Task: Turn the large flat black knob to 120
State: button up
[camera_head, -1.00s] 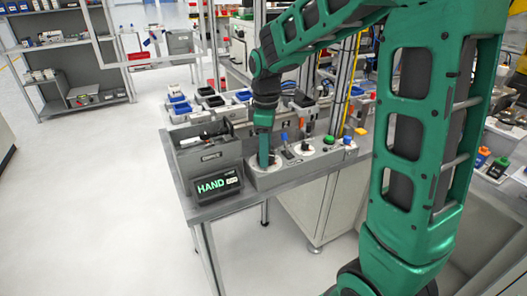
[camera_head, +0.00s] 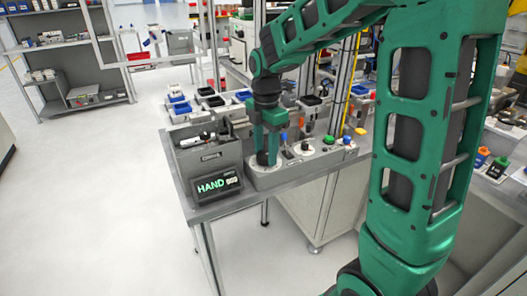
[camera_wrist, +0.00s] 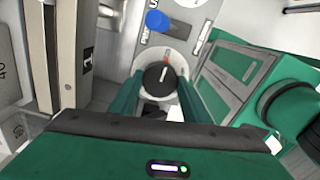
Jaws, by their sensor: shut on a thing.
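The black knob (camera_wrist: 160,77) is round and flat-topped with a white pointer line. It sits on a white dial plate (camera_wrist: 170,58) with a red mark near its top edge in the wrist view. The pointer line slants up and slightly right, roughly toward the red mark. My gripper (camera_wrist: 158,88) has one green finger on each side of the knob and is shut on it. In the head view my gripper (camera_head: 267,160) points down at the left end of the grey control box (camera_head: 290,176), where its fingers largely hide the knob.
A display (camera_head: 217,187) at the bench's front left reads HAND with small digits I cannot read clearly. A blue-topped control (camera_wrist: 157,20) stands close to the knob. A second white dial (camera_head: 303,150), a green button (camera_head: 328,139) and a yellow one (camera_head: 360,131) lie to the right.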

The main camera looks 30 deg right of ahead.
aim_at(266, 154)
jog(key=shift+w+d+r, duration=0.15)
jog(key=shift+w, duration=0.1)
dwell(0.3)
jog(key=o, duration=0.8)
jog(key=shift+o, duration=1.2)
jog(key=shift+s, duration=0.1)
notch_tip(266, 154, up, 10)
jog(key=shift+r, duration=0.25)
